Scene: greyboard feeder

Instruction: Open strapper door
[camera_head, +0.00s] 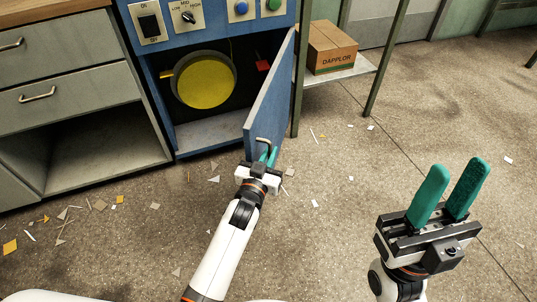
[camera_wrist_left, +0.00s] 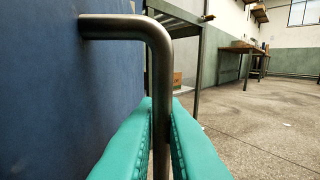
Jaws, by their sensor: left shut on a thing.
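The blue strapper door (camera_head: 270,98) stands swung open from the blue strapper cabinet (camera_head: 202,134), hinged on its right side. Its metal handle (camera_head: 264,141) is on the door's outer face near the free edge. My left gripper (camera_head: 267,158) is shut on the handle; in the left wrist view the handle (camera_wrist_left: 157,62) runs down between the green fingers (camera_wrist_left: 160,140). The blue door face (camera_wrist_left: 50,90) fills the left of that view. My right gripper (camera_head: 447,194) is open and empty, fingers up, above the floor at right, away from the door.
A round yellow reel (camera_head: 207,81) shows inside the cabinet. A grey drawer unit (camera_head: 75,102) stands at left. A cardboard box (camera_head: 331,47) sits on a low shelf (camera_head: 340,71) right of the door. Paper scraps (camera_head: 101,205) litter the otherwise open floor.

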